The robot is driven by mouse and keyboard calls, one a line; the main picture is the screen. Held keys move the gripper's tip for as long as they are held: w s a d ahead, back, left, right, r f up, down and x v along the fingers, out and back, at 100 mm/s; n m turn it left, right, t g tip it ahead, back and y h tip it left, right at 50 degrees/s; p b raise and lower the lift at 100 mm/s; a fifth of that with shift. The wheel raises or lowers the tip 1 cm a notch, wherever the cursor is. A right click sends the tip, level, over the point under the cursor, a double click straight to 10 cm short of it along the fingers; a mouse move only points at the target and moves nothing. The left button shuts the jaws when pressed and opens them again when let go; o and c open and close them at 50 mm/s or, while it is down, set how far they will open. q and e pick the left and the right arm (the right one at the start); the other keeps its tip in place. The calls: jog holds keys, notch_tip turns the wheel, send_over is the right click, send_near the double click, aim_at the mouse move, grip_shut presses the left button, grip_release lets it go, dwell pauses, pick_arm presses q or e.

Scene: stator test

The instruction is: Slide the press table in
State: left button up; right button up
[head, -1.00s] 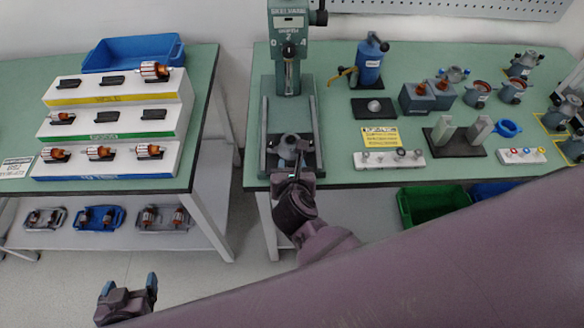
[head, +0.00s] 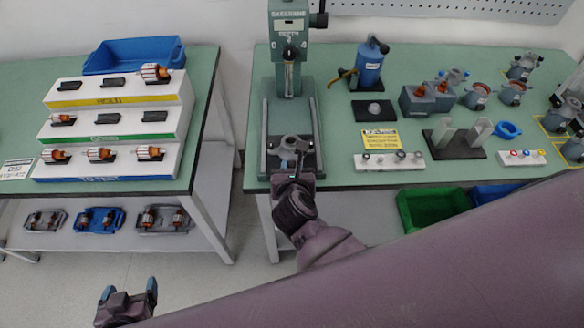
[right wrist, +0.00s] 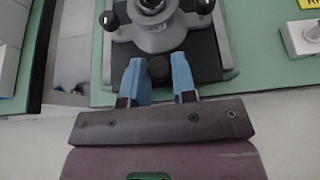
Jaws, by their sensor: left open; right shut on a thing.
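The green arbor press (head: 290,40) stands at the left end of the right bench, with two rails running forward from its column. Its dark press table (right wrist: 205,62) is at the front end of the rails, near the bench's front edge. A grey stator housing (head: 289,147) sits upright on the table, and it also shows in the right wrist view (right wrist: 152,32). My right gripper (head: 292,174) is at the table's front; its blue fingers (right wrist: 160,78) are shut around a dark knob (right wrist: 158,68). My left gripper (head: 128,294) is open and empty, low at the left, away from the press.
A blue pump-like device (head: 370,64) and a black pad (head: 374,110) stand right of the press. A white strip with knobs (head: 387,161) lies near the front edge. The bench between the rails, behind the table, looks clear. A stepped rack (head: 110,90) stands on the left bench.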

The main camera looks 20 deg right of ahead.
aim_at(291, 140)
jog(key=shift+w+d, duration=0.2)
jog(key=shift+w, duration=0.5)
jog(key=shift+w+d, duration=0.2)
jog(key=shift+w, duration=0.55)
jog(key=shift+w+d, duration=0.2)
jog(key=shift+w, duration=0.5)
jog(key=shift+w+d, duration=0.15)
jog(key=shift+w, duration=0.4)
jog(key=shift+w+d, duration=0.15)
jog(key=shift+w, duration=0.35)
jog(key=shift+w+d, duration=0.2)
jog(key=shift+w, duration=0.45)
jog(key=shift+w+d, duration=0.15)
jog(key=shift+w, duration=0.45)
jog(key=shift+w+d, duration=0.2)
jog(key=shift+w, duration=0.55)
jog(key=shift+w+d, duration=0.25)
jog(key=shift+w, duration=0.5)
jog(key=shift+w+d, duration=0.2)
jog(key=shift+w, duration=0.55)
jog(key=o, duration=0.4)
jog(key=shift+o, duration=0.2)
